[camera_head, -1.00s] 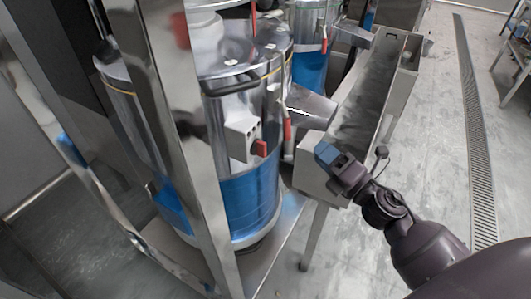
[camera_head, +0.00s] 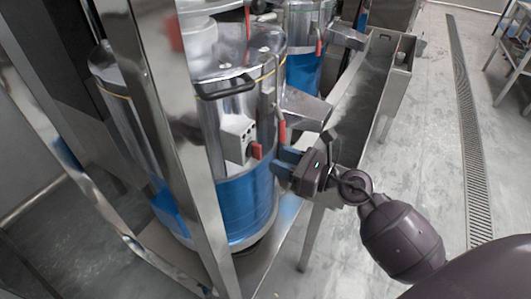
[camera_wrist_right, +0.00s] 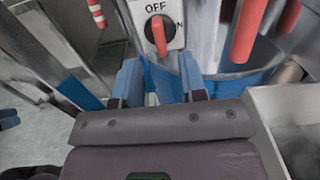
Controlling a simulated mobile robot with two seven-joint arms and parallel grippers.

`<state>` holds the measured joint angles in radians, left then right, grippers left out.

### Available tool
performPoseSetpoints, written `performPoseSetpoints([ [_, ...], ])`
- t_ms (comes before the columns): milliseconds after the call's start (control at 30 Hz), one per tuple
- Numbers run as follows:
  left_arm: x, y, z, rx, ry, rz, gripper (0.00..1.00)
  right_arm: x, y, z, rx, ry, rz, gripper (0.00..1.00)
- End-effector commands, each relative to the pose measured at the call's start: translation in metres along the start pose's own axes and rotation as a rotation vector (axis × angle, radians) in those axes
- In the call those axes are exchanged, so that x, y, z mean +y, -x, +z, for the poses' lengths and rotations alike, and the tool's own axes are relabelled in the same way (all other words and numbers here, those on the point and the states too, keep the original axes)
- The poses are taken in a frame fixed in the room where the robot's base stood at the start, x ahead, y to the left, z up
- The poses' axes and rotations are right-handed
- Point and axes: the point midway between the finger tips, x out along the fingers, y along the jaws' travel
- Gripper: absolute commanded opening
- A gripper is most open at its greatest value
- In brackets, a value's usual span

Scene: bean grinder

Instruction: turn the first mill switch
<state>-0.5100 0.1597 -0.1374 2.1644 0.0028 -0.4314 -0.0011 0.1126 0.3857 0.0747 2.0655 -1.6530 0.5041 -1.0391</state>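The first mill (camera_head: 240,120) is a shiny metal drum with a blue lower part, in the middle of the head view. Its red switch (camera_head: 256,151) sits on a small light box on the drum's side. In the right wrist view the red switch (camera_wrist_right: 159,36) is on a plate marked OFF, with its handle hanging down. My right gripper (camera_head: 280,160) is just right of and slightly below the switch. In the right wrist view its blue fingers (camera_wrist_right: 158,80) are apart, with the switch ahead between them and not gripped.
A metal spout (camera_head: 305,104) juts from the mill above my right gripper. A long metal trough (camera_head: 360,100) lies behind it. A red-handled lever (camera_head: 282,132) hangs near the switch.

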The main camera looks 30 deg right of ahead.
Motion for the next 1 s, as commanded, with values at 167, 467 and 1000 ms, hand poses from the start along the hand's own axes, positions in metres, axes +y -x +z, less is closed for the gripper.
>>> performPoseSetpoints([
  [167, 0.0, 0.002, 0.002, -0.004, 0.001, -0.001, 0.43, 0.0, -0.028, 0.001, -0.003, -0.002, 0.0, 0.38],
  [467, 0.0, 0.002, 0.002, -0.006, 0.001, -0.002, 0.43, 0.0, -0.048, 0.0, 0.0, -0.003, 0.0, 0.38],
  [1000, -0.001, 0.001, 0.001, -0.005, 0.0, -0.004, 0.43, 0.0, -0.048, 0.0, 0.0, -0.002, 0.0, 0.0],
])
